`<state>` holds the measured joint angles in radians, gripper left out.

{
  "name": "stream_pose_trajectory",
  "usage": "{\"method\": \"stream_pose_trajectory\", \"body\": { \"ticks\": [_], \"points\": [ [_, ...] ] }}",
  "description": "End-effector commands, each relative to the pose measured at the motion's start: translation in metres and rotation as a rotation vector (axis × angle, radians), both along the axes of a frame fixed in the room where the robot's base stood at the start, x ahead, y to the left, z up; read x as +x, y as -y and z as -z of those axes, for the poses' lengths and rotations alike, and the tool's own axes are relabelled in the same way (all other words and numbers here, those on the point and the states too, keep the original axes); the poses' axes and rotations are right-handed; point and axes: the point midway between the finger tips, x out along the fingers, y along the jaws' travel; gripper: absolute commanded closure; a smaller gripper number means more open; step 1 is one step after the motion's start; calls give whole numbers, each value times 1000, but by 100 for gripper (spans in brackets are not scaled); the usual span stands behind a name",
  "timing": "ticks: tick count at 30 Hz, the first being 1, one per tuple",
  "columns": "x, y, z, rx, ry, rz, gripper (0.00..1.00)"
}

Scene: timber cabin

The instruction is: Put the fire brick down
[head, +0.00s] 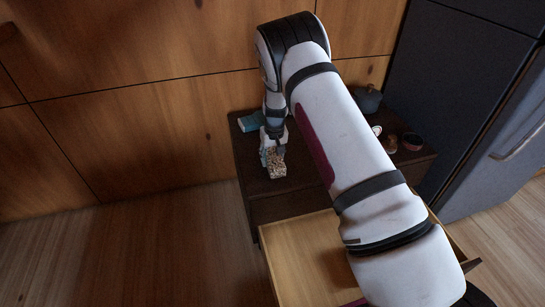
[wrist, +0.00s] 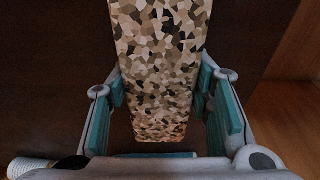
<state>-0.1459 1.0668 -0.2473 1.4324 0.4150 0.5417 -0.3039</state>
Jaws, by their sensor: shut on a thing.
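The fire brick (head: 276,168) is a block with a speckled tan, brown and black pattern. My gripper (head: 272,150) points down over the left part of a dark cabinet top (head: 262,199) and is shut on the brick. In the wrist view the brick (wrist: 160,60) runs between the two teal-padded fingers of my gripper (wrist: 163,95), with its far end extending out of the top of the picture. I cannot tell whether its underside touches the cabinet top.
A teal item (head: 250,121) lies at the back left of the cabinet top. A grey pot (head: 368,99) and small cups (head: 412,141) stand on the right, beyond my arm. An open wooden drawer (head: 298,252) juts out below. A dark fridge (head: 470,110) stands right.

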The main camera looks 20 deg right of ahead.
Motion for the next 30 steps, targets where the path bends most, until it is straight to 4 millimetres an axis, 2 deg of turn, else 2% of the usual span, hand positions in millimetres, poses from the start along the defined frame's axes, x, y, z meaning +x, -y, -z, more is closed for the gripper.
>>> {"method": "stream_pose_trajectory", "body": {
  "ticks": [3,4,6,15,19,23,30],
  "points": [
    [1,0,2,0,2,0,100],
    [0,0,2,0,0,0,47],
    [0,0,2,0,0,0,34],
    [0,0,1,0,0,0,34],
    [0,0,-6,0,1,0,34],
    [-3,0,-27,1,4,0,34],
    [-11,0,-77,1,3,0,34]
  ]
}}
